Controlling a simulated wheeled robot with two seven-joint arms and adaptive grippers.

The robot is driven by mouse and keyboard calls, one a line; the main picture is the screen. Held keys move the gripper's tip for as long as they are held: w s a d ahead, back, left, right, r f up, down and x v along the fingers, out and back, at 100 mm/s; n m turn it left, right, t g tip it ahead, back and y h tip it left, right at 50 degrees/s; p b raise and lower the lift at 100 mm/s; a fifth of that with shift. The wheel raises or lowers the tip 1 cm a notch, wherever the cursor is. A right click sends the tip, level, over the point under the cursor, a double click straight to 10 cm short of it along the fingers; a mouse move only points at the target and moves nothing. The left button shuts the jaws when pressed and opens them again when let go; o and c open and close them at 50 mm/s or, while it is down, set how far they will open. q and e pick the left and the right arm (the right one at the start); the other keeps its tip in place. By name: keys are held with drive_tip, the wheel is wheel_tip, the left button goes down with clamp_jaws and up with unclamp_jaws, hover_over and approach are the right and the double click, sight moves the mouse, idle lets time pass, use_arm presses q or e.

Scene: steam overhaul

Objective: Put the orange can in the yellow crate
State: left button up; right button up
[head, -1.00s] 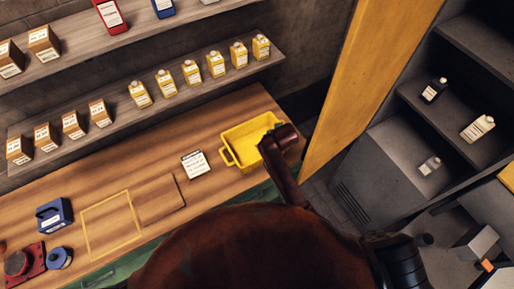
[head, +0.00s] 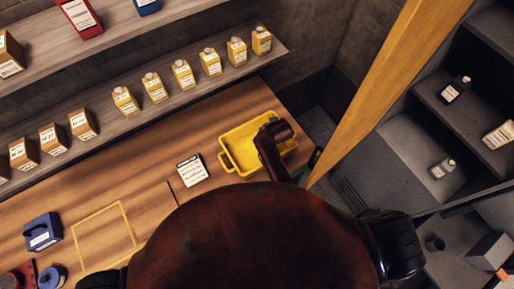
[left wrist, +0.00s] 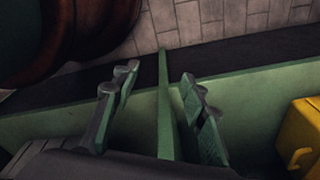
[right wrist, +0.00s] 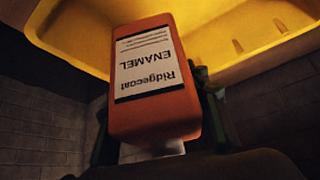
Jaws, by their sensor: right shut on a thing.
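The orange can (right wrist: 155,80), with a white label reading Ridgecoat ENAMEL, is upside down in the right wrist view. My right gripper (right wrist: 155,112) is shut on it, a finger on each side. The yellow crate (right wrist: 265,60) shows behind and above the can in that picture; I cannot tell how far apart they are. In the head view the crate (head: 228,138) stands at the bench's right end, partly hidden by my arm; the can is hidden there. My left gripper (left wrist: 158,80) is open, its fingers apart on either side of a green edge.
Shelves with yellow bottles (head: 183,74) hang above. A yellow panel (head: 385,85) and a grey cabinet (head: 425,145) stand at right.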

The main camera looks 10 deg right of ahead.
drive_tip(key=shift+s+d+f, duration=0.25)
drive_tip(key=shift+s+f, duration=0.05)
drive_tip(key=shift+f, duration=0.35)
drive_tip(key=f, duration=0.3)
drive_tip(key=shift+w+d, duration=0.1)
drive_tip(key=shift+w, duration=0.1)
wheel_tip(320, 180, down, 4)
drive_tip(key=shift+s+d+r, duration=0.1)
drive_tip(key=shift+s+r, duration=0.05)
wheel_tip(320, 180, down, 2)
drive_tip(key=shift+f+p, duration=0.25)
drive_tip(key=shift+p, duration=0.1)
drive_tip(key=shift+f, duration=0.35)
drive_tip(key=o, duration=1.1)
drive_tip(key=shift+f, duration=0.15)
use_arm(q)
drive_tip(key=shift+s+a+r, duration=0.1)
drive_tip(key=shift+s, duration=0.65)
use_arm(e)
drive_tip(key=o, duration=0.4)
